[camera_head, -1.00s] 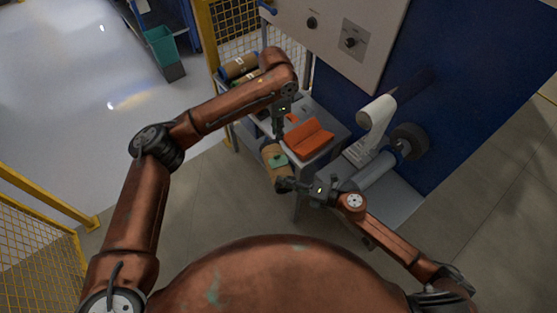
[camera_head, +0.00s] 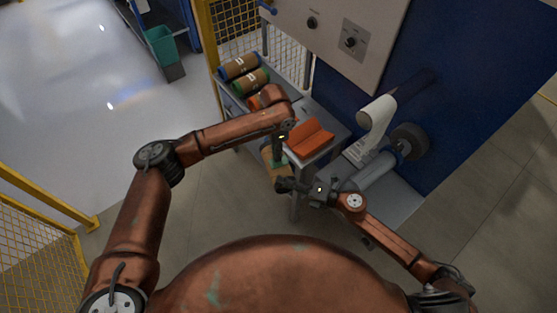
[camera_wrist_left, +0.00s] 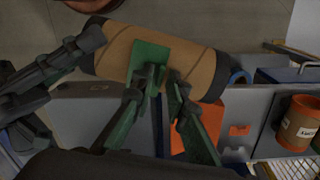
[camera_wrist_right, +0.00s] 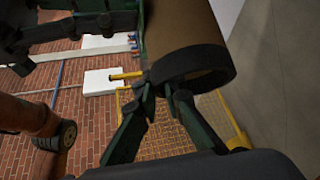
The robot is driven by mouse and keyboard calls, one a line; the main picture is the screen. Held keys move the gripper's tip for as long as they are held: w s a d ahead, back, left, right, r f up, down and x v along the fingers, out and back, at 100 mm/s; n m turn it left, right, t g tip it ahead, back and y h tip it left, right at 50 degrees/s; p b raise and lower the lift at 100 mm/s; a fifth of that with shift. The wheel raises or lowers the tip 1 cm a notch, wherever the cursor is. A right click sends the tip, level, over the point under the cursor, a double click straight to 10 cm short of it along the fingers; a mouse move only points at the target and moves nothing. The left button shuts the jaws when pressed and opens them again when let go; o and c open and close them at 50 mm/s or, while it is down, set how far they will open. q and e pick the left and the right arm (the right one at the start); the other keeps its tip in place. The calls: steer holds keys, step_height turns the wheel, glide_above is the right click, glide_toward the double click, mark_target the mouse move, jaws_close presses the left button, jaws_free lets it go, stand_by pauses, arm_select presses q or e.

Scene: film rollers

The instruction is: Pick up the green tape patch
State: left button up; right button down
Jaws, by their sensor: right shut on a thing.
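The green tape patch (camera_wrist_left: 150,58) lies on the brown film roller (camera_wrist_left: 195,68), which has black ends. In the head view, the patch (camera_head: 280,162) is partly hidden by my left gripper (camera_head: 279,156), just above the roller (camera_head: 277,176). In the left wrist view, my left gripper (camera_wrist_left: 161,78) is open, with one fingertip over the patch's lower edge and the other beside it. I cannot tell whether they touch. My right gripper (camera_head: 281,185) is shut on the roller's end; the right wrist view shows its fingertips (camera_wrist_right: 162,92) at the black end (camera_wrist_right: 195,65).
A grey table behind the roller carries an orange tray-like piece (camera_head: 310,138) and more rollers, one with blue ends (camera_head: 238,67) and one with green ends (camera_head: 250,82). A machine with a white roll (camera_head: 376,112) stands at the right.

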arm_select(q)
steer(key=shift+c, duration=0.5)
jaws_close()
step_height(320, 180, up, 16)
stand_by(1.5)
arm_select(e)
steer(key=shift+r, duration=0.1)
